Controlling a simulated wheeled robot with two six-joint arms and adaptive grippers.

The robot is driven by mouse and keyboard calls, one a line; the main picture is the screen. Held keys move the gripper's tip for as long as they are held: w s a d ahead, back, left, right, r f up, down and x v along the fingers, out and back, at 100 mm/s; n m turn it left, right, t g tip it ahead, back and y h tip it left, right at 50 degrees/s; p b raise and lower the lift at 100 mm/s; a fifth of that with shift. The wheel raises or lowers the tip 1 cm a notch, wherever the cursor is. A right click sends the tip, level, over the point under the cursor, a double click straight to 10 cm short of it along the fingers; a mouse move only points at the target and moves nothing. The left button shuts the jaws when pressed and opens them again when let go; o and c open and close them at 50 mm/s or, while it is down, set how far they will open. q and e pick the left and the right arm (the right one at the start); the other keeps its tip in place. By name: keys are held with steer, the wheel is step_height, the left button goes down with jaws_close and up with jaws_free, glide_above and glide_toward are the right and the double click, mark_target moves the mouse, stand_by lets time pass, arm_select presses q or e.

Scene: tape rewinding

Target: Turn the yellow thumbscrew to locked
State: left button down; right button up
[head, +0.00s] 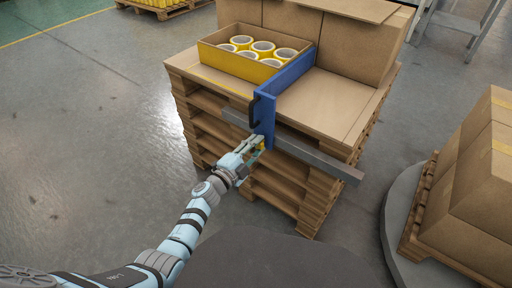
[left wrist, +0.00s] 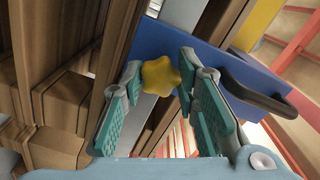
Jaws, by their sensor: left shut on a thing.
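The yellow thumbscrew (left wrist: 161,78) is a star-shaped knob below the blue stop plate (head: 265,116), by the grey metal rail (head: 318,162). In the left wrist view the fingertips of my left gripper (left wrist: 158,73) sit on both sides of the knob, shut on it. In the head view my left gripper (head: 257,143) reaches the front of the pallet stack, and only a little of the yellow thumbscrew shows past the fingers. A dark handle (left wrist: 255,95) sits on the blue plate beside the right finger. My right gripper is not in view.
An open carton (head: 225,76) of several tape rolls stands left of the blue fence on stacked wooden pallets (head: 275,190). Flat cardboard (head: 318,105) lies to its right. More boxes (head: 478,180) stand at the right. The floor at the left is clear.

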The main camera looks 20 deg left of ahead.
arm_select(q)
steer(key=shift+m+b, duration=1)
steer(key=shift+m, duration=4.7)
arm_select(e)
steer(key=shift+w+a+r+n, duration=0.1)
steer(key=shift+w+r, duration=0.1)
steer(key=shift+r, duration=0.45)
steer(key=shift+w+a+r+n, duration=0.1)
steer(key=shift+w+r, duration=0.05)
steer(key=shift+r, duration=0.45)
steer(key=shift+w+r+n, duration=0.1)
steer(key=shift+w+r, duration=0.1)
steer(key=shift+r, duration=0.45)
arm_select(q)
steer(key=shift+m, duration=0.3)
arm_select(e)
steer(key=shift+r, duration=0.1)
arm_select(q)
steer(key=c, duration=1.2)
jaws_free()
steer(key=shift+c, duration=0.2)
steer(key=shift+r, duration=0.1)
steer(key=v, duration=1.2)
